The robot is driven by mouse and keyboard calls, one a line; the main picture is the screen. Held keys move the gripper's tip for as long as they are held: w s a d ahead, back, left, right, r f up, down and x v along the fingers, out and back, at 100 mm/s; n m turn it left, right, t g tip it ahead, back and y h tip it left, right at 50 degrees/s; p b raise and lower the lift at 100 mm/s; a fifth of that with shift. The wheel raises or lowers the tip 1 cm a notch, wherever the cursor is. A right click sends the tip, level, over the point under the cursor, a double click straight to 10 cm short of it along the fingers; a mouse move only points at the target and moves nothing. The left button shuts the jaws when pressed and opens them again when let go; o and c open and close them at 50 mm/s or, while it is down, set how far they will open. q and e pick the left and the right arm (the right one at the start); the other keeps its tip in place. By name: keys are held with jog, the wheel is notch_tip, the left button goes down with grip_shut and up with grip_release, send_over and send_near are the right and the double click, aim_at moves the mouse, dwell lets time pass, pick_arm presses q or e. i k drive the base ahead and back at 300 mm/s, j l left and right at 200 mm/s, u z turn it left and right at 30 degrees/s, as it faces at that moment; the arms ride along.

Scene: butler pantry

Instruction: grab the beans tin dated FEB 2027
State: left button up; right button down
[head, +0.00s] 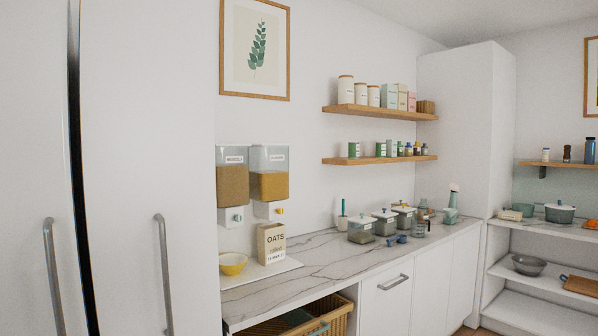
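Several small green tins stand on the lower wooden wall shelf (345,161). One green tin (353,150) is alone at the left end, and another green tin (381,149) stands near the middle beside more small containers. Their labels and any dates are too small to read, so I cannot tell which is a beans tin or which carries FEB 2027. Neither of my grippers is in view.
The marble counter (325,255) below holds an oats box (271,243), a yellow bowl (233,263) and lidded glass containers (361,230). Two dispensers (232,182) hang at left. An upper shelf (350,110) holds canisters. A tall white cabinet (455,130) stands right of the shelves.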

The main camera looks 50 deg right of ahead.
aim_at(380, 151)
jog(key=z, duration=2.15)
jog(key=i+l+z, duration=0.6)
jog(key=i, duration=0.2)
jog(key=i+l+z, duration=0.25)
jog(key=i, duration=0.5)
jog(key=i+j+z, duration=0.25)
jog(key=i, duration=0.5)
jog(key=i+l, duration=0.1)
jog(key=i, duration=0.7)
jog(key=i+l+u, duration=0.15)
jog(key=i, duration=0.7)
